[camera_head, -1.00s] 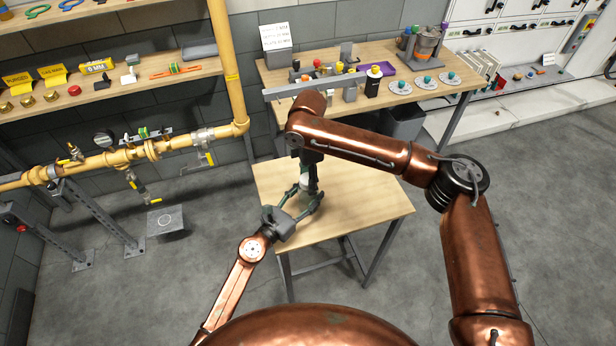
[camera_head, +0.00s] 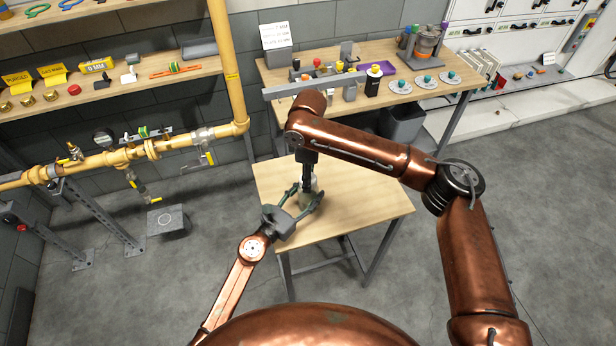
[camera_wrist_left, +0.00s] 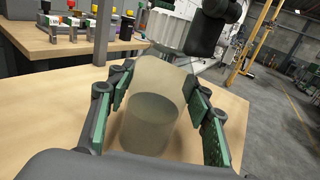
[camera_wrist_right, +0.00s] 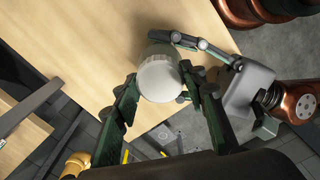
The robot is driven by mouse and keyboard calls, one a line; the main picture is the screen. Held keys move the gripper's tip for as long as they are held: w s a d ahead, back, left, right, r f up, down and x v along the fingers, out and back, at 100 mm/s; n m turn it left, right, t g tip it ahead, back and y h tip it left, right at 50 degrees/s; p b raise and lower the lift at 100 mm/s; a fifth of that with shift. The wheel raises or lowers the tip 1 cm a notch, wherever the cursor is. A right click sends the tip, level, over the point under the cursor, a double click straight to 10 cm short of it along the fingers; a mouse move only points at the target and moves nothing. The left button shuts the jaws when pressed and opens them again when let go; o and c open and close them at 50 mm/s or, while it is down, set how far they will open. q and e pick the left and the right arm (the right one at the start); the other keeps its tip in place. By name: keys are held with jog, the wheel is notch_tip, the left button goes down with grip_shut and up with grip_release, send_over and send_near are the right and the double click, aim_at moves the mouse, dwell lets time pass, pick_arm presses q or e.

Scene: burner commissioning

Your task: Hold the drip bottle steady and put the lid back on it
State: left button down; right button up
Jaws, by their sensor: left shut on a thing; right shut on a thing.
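The drip bottle (camera_wrist_left: 150,120) is translucent, with liquid in its lower part, and stands upright over the small table in the left wrist view. My left gripper (camera_head: 303,197) is shut on it, a finger on each side. The lid (camera_wrist_left: 176,30) is white and ribbed, above the bottle's mouth in the left wrist view. My right gripper (camera_wrist_right: 158,88) is shut on the lid, which also shows in the right wrist view (camera_wrist_right: 160,78). The lid hides the bottle's mouth there. I cannot tell whether lid and bottle touch. In the head view the bottle is partly hidden by my grippers.
The small wooden table (camera_head: 365,205) is otherwise clear. A back workbench (camera_head: 440,100) holds bottles, discs and a purple tray (camera_head: 386,68). A yellow gas pipe (camera_head: 180,143) with valves runs along the left wall. A grey bin (camera_head: 404,122) stands under the workbench.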

jog(key=o, duration=1.3)
jog(key=shift+r, duration=0.1)
jog(key=shift+r, duration=2.2)
notch_tip(320, 180, up, 2)
jog(key=shift+w+r, duration=0.1)
jog(key=shift+c, duration=0.4)
jog(key=shift+r, duration=0.65)
